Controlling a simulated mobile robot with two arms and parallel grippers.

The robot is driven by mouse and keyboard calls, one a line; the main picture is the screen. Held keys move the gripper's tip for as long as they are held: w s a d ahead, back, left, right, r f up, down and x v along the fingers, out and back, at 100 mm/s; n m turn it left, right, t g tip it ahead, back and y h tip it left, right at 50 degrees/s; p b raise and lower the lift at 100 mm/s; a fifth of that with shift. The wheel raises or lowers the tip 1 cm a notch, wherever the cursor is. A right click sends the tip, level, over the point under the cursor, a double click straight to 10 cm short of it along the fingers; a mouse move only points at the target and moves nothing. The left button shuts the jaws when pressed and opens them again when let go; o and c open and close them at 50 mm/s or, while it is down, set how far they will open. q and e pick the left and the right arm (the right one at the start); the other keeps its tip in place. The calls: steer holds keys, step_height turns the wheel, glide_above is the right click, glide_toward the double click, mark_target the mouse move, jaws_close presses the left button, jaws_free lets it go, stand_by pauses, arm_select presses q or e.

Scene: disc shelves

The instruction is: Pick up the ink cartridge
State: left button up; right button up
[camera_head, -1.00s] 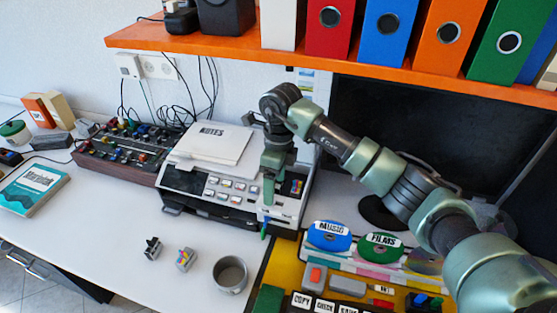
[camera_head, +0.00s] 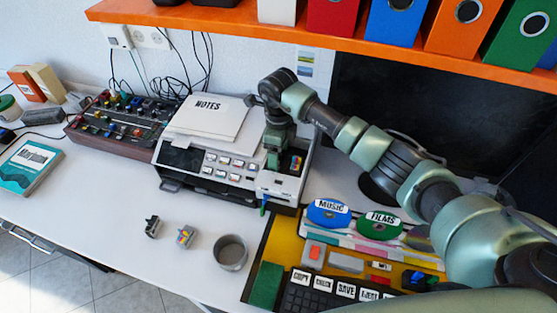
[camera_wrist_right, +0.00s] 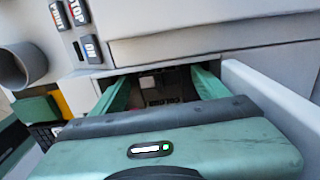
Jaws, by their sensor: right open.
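The white printer (camera_head: 215,178) stands at the back of the desk. My right gripper (camera_head: 273,163) points down into the opening at its right end, beside a coloured label. In the right wrist view the open fingers (camera_wrist_right: 160,92) stand either side of a dark piece (camera_wrist_right: 165,102) with upside-down lettering like "COLOR", down in the slot. It may be an ink cartridge; contact is not clear. Two small cartridge-like pieces lie on the desk: a dark grey one (camera_head: 152,227) and one with coloured marks (camera_head: 185,237). My left gripper is not in view.
A grey round cup (camera_head: 230,252) stands right of the small pieces. A yellow mat (camera_head: 262,240) holds a keyboard and discs marked MUSIC (camera_head: 328,213) and FILMS (camera_head: 383,224). An orange shelf (camera_head: 260,33) with binders overhangs the back.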

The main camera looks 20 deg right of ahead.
steer(key=c, duration=1.4)
